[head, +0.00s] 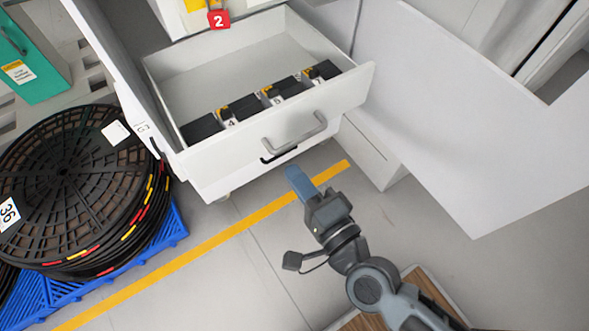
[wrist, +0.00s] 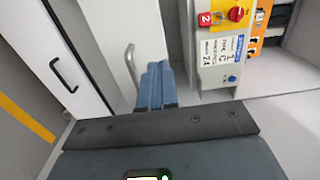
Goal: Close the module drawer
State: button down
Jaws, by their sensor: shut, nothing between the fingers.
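The module drawer (head: 240,148) is pulled out of the white cabinet in the head view. Several black modules (head: 241,107) with yellow parts lie in a row along its inner front. A grey bar handle (head: 295,134) is on its front and also shows in the wrist view (wrist: 131,66), left of the fingers. My gripper (head: 292,172) is shut and empty, with its blue fingers just below and in front of the drawer front in the head view. The fingers also show in the wrist view (wrist: 156,68). Whether they touch the drawer cannot be told.
A black handle (head: 279,156) sits below the grey one. Black reels (head: 75,180) on a blue pallet (head: 160,236) stand at left. A large white panel (head: 450,120) is at right. A yellow floor line (head: 190,258) crosses the clear floor. A red knob (wrist: 236,14) shows in the wrist view.

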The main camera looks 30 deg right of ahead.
aim_at(257, 124)
jog(key=w+p, duration=0.1)
jog(key=w, duration=1)
jog(key=shift+w, duration=0.4)
jog(key=shift+w+r+p, duration=0.1)
jog(key=shift+w+p, duration=0.25)
jog(key=shift+w, duration=0.2)
jog(key=w+b, duration=0.2)
jog(key=w, duration=2.4)
jog(key=shift+w+r+b, duration=0.15)
jog(key=shift+b, duration=0.25)
